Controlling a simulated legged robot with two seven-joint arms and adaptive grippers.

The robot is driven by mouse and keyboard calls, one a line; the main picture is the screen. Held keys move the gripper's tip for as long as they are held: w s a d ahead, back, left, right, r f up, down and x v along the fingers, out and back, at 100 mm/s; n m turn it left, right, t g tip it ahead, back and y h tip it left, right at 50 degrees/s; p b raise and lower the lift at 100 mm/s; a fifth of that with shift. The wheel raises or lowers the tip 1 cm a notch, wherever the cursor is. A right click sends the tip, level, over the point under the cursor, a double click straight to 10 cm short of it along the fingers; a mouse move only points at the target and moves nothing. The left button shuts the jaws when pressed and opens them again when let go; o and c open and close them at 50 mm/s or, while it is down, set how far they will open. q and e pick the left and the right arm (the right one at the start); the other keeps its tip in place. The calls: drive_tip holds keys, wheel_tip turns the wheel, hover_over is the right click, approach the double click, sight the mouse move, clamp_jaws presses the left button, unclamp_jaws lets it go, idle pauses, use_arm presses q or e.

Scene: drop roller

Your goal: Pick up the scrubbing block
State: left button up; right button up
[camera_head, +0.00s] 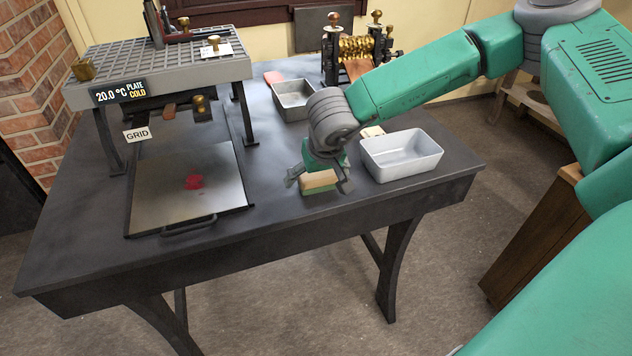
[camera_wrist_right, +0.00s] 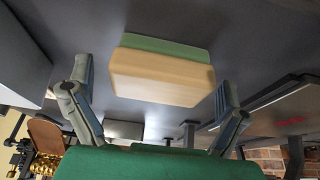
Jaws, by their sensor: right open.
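The scrubbing block (camera_head: 320,182) lies on the dark table, with a tan upper part and a green layer beneath. It also shows in the right wrist view (camera_wrist_right: 162,77), centred ahead of the jaws. My right gripper (camera_head: 319,184) is open and points down over the block, one finger to each side. In the right wrist view the fingers (camera_wrist_right: 155,95) are spread wider than the block, with gaps visible on both sides. The gripper hides part of the block in the head view. My left gripper is not in view.
A white tray (camera_head: 402,170) stands close to the right of the block. A metal plate with a red stain (camera_head: 158,200) lies to the left, under a grid stand (camera_head: 160,80). A grey tin (camera_head: 292,112) and a brass roller device (camera_head: 357,50) stand behind. The table's front edge is near.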

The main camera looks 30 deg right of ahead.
drive_tip(key=shift+d+f, duration=0.1)
drive_tip(key=shift+c, duration=0.5)
drive_tip(key=c, duration=1.1)
drive_tip(key=shift+a, duration=0.2)
wheel_tip(320, 180, up, 10)
drive_tip(key=shift+d+r+p, duration=0.1)
drive_tip(key=shift+p, duration=1.15)
